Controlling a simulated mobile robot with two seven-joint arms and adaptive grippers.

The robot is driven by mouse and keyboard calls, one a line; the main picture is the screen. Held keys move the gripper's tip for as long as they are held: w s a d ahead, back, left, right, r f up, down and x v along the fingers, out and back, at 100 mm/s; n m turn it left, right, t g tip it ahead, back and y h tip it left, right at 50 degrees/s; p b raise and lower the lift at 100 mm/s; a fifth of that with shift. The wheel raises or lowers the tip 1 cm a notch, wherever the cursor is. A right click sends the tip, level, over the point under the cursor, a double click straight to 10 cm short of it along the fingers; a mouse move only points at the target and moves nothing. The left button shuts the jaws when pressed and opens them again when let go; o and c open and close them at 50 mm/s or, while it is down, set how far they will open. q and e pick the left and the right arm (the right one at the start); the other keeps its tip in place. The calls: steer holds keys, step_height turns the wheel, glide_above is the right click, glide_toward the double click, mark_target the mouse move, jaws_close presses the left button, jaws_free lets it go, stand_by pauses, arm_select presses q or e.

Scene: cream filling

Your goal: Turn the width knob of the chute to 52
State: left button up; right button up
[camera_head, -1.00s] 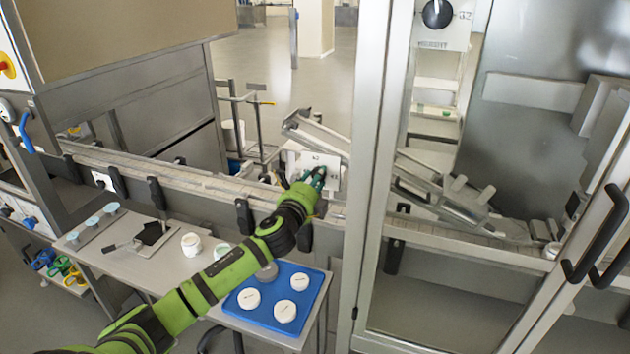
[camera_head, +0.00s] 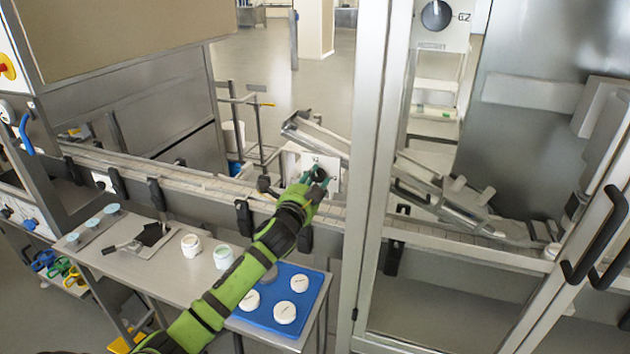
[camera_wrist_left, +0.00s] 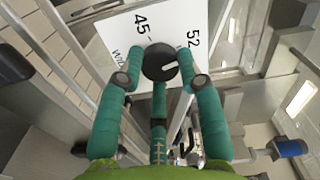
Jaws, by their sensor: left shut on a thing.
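The width knob (camera_wrist_left: 158,63) is a round black dial on a white plate (camera_wrist_left: 112,40) printed with 45 and 52. A white pointer mark on the knob points to the right in the left wrist view; I cannot tell the exact value. My left gripper (camera_head: 316,178) is at the white plate (camera_head: 333,168) in the head view. Its green fingers (camera_wrist_left: 161,82) are shut on the knob from both sides. The chute (camera_head: 318,133) is a sloping metal channel above the conveyor, partly behind the door frame post. My right gripper is not in view.
A conveyor rail (camera_head: 210,187) runs past the plate. A glass door with dark handles (camera_head: 612,230) stands at the right. A side table holds white jars (camera_head: 191,246) and a blue tray (camera_head: 312,319) with lids. Another dial (camera_head: 436,14) is at the top right.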

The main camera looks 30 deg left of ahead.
arm_select(q)
steer(key=shift+r+n, duration=0.1)
steer(key=shift+n, duration=0.3)
steer(key=o, duration=1.1)
steer(key=shift+a, duration=0.1)
steer(key=shift+o, duration=0.2)
steer(key=shift+s, duration=0.2)
steer(key=v, duration=1.1)
steer(key=shift+s, duration=0.35)
